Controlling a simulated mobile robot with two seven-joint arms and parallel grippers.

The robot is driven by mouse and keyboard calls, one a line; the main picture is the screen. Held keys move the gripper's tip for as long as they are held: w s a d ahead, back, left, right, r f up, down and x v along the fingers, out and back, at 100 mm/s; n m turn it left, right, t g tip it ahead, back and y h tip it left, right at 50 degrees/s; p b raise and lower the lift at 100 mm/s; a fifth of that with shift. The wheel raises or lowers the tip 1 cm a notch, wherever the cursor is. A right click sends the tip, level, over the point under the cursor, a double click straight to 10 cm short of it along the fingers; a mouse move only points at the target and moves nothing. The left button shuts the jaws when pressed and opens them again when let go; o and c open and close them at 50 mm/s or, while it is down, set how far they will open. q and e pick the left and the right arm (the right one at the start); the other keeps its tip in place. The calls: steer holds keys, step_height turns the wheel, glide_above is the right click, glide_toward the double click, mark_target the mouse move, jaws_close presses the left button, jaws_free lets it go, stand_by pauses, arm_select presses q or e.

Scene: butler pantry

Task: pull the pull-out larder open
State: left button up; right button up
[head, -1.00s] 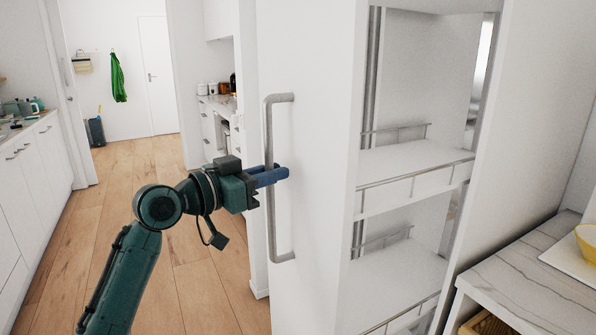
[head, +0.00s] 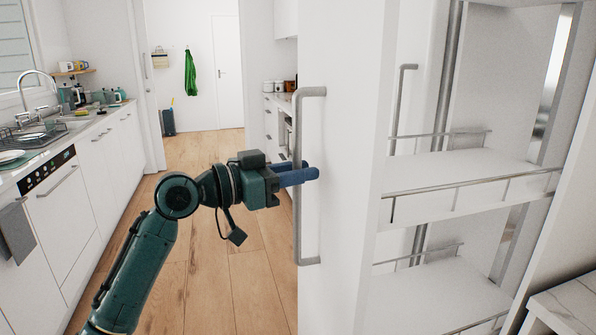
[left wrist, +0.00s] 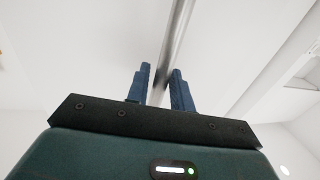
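The pull-out larder has a tall white front (head: 345,200) with a long vertical grey bar handle (head: 309,235). It stands out from its housing, and white shelves with metal rails (head: 470,190) show behind the front. My left gripper (head: 298,176) is at about the middle of the handle, with its blue fingers on either side of the bar. In the left wrist view the handle (left wrist: 179,25) runs between the two fingers (left wrist: 161,88), which look closed around it. Any small gap there is hard to judge. My right gripper is out of view.
A marble-topped counter (head: 570,305) is at the lower right. At left a counter with a sink (head: 70,125) and white fronts runs along the wall. Open wooden floor (head: 195,270) lies between. Another tall handle (head: 401,95) shows behind the larder front.

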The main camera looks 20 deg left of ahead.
arm_select(q)
steer(key=shift+o, duration=0.7)
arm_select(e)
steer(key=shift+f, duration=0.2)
arm_select(q)
steer(key=b+v, duration=0.3)
steer(key=v, duration=1)
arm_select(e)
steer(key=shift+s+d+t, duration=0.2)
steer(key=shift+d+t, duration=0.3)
arm_select(q)
steer(key=shift+a, duration=0.1)
